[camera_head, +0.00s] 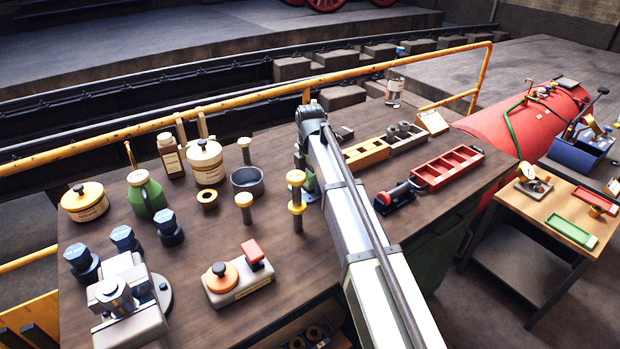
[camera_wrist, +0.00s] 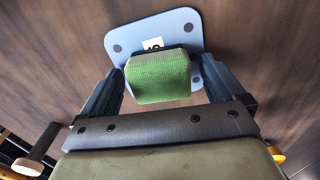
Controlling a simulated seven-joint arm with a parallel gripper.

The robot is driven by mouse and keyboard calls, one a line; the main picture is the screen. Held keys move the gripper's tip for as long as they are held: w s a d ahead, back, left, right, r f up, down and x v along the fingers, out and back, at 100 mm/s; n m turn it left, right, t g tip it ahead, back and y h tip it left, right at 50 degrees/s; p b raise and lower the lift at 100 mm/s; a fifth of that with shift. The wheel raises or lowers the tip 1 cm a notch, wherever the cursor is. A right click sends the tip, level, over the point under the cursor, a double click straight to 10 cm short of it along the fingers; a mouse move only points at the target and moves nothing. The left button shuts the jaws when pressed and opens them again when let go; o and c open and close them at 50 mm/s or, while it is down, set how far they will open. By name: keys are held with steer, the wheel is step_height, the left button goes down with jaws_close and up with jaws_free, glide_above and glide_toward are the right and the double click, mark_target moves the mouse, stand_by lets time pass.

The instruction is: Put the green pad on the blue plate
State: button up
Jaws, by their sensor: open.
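The green pad (camera_wrist: 160,78) is a block with a ribbed green face, in the middle of the wrist view. It overlaps the near part of the light blue plate (camera_wrist: 182,24), which has dark dots at its corners and a white label. Whether the pad rests on the plate or is just above it, I cannot tell.
The wooden bench holds a green bottle (camera_head: 146,194), a grey cup (camera_head: 247,181), a yellow-capped post (camera_head: 297,205) and a red tray (camera_head: 447,168). A yellow rail (camera_head: 240,87) runs along the back. Bare wood surrounds the plate in the wrist view.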

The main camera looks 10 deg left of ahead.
mark_target(311, 176)
steer(key=shift+r, duration=0.1)
step_height(311, 176, up, 12)
stand_by(0.6)
steer(key=shift+d, duration=0.1)
